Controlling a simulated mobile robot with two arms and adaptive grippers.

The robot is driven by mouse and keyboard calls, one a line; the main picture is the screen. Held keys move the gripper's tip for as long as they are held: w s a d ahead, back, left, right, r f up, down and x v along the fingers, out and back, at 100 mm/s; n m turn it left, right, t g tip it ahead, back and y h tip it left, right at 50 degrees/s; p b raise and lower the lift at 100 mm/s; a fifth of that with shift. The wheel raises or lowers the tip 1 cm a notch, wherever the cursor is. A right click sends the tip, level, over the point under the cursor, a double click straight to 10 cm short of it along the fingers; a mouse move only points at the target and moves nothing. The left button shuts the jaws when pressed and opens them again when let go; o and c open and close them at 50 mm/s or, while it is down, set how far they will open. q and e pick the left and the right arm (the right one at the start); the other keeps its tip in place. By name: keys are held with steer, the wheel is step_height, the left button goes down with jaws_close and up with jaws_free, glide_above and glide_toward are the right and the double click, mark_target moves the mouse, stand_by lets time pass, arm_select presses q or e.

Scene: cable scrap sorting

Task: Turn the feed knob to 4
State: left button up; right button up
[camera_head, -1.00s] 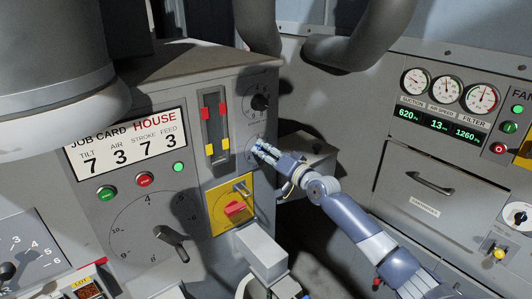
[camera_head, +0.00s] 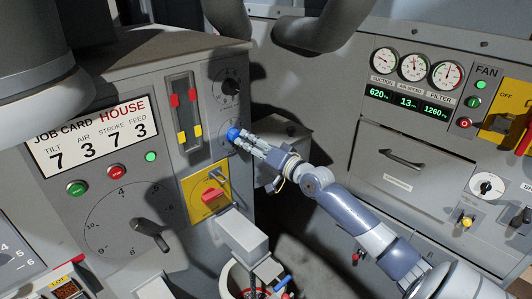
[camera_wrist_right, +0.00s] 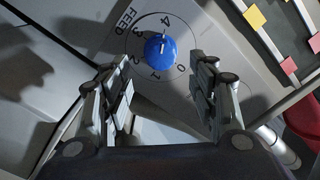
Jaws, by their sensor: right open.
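The feed knob (camera_head: 233,134) is blue and sits on the side panel of the grey machine. In the right wrist view the knob (camera_wrist_right: 160,50) stands inside a printed FEED dial (camera_wrist_right: 136,59) numbered 0 to 4, and its white mark points roughly toward the 4. My right gripper (camera_head: 247,141) is just to the right of the knob in the head view. In the wrist view its two fingers (camera_wrist_right: 155,68) are spread and empty, with the knob beyond and between the tips, apparently apart from them. My left gripper is not in view.
The job card (camera_head: 93,137) reads TILT 7, AIR 3, STROKE 7, FEED 3. A black knob (camera_head: 231,87) sits above the feed knob, and a red switch on a yellow plate (camera_head: 196,207) is below. A white bin (camera_head: 226,282) with cable pieces stands at the bottom.

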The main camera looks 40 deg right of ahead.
steer(key=s, duration=0.6)
steer(key=shift+d, duration=0.2)
stand_by(0.4)
